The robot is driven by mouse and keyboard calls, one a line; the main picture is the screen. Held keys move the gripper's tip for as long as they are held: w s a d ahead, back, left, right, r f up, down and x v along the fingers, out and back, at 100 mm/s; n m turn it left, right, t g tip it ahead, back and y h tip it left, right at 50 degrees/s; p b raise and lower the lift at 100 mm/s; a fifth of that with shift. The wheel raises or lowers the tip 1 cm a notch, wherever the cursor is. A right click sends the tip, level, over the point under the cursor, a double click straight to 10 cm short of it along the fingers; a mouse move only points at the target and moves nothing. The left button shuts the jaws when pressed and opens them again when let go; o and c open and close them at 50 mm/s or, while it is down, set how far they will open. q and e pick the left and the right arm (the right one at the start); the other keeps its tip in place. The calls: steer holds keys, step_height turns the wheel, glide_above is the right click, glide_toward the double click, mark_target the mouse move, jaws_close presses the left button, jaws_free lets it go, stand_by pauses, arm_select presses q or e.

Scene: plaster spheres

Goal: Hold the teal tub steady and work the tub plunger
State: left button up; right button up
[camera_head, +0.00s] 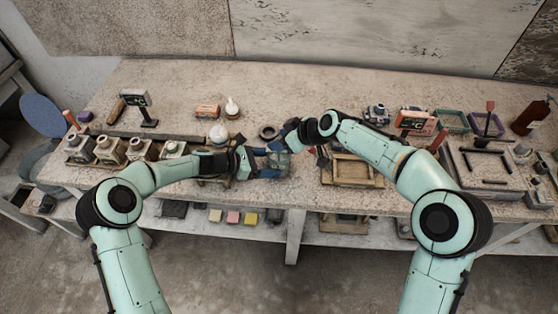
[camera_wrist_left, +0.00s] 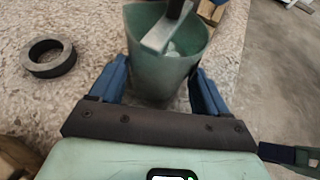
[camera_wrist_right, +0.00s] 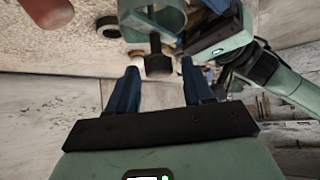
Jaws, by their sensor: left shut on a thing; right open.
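The teal tub (camera_wrist_left: 160,72) stands between the two fingers of my left gripper (camera_wrist_left: 160,90), which is shut on its sides. In the head view my left gripper (camera_head: 252,163) is at the middle front of the bench. The tub plunger (camera_wrist_right: 157,64) shows in the right wrist view as a dark knob on a stem over the tub's mouth (camera_wrist_right: 170,14). A pale bar and dark stem also show at the mouth in the left wrist view. My right gripper (camera_wrist_right: 158,72) is open, its fingertips either side of the knob; contact is not clear.
A dark ring (camera_wrist_left: 50,58) lies on the bench beside the tub. A row of jars (camera_head: 110,150) stands at the left. A wooden frame (camera_head: 352,172) lies right of the tub.

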steer(key=shift+f, duration=1.05)
steer(key=shift+c, duration=0.3)
steer(key=c, duration=0.8)
steer(key=shift+o, duration=0.2)
